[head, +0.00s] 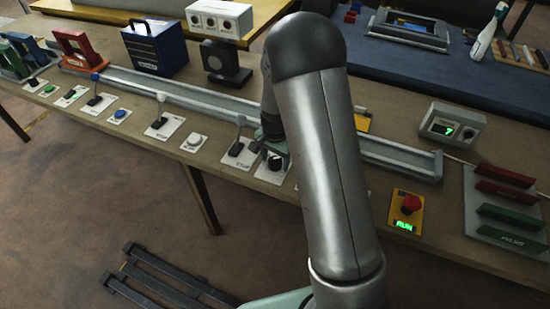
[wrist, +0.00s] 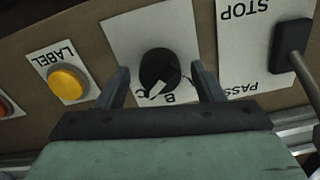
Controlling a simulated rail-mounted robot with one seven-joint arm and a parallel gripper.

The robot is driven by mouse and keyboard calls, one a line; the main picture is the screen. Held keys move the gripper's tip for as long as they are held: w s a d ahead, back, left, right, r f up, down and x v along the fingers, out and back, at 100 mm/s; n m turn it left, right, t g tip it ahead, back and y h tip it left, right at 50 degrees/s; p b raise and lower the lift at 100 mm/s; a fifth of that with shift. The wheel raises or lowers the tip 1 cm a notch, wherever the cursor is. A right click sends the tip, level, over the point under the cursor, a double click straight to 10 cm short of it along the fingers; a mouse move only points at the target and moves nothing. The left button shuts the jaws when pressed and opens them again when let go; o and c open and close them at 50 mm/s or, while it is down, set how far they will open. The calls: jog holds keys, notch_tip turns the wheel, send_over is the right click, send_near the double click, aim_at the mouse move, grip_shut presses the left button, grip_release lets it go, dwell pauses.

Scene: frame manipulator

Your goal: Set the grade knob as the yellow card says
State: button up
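The grade knob (wrist: 158,68) is a round black knob with a white pointer mark, on a white plate (wrist: 122,40) in the wrist view. The letters B and C show by its lower side, upside down. The pointer is toward the lower left, between C and B; the exact setting is unclear. My gripper (wrist: 163,88) is open, with one finger on each side of the knob; I cannot tell whether they touch it. In the head view the knob (head: 275,163) is partly hidden by my gripper. A yellow piece (head: 362,121) shows behind my arm; its writing is unreadable.
A yellow LABEL button (wrist: 68,83) and a STOP/PASS lever (wrist: 292,52) flank the knob in the wrist view. A metal rail (head: 180,90) runs behind the controls. A red-button box (head: 406,209) reading RUN and a display box (head: 452,127) showing 7 stand right.

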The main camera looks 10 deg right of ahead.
jog(key=c, duration=0.9)
jog(key=shift+n+b, duration=0.35)
jog(key=shift+n, duration=0.05)
jog(key=n+b, duration=0.2)
jog(key=n, duration=0.1)
jog(key=shift+f+n, duration=0.1)
jog(key=shift+n, duration=0.3)
jog(key=n+b, duration=0.2)
jog(key=n, duration=0.3)
jog(key=shift+n, duration=0.3)
jog(key=o, duration=1)
jog(key=shift+r, duration=0.2)
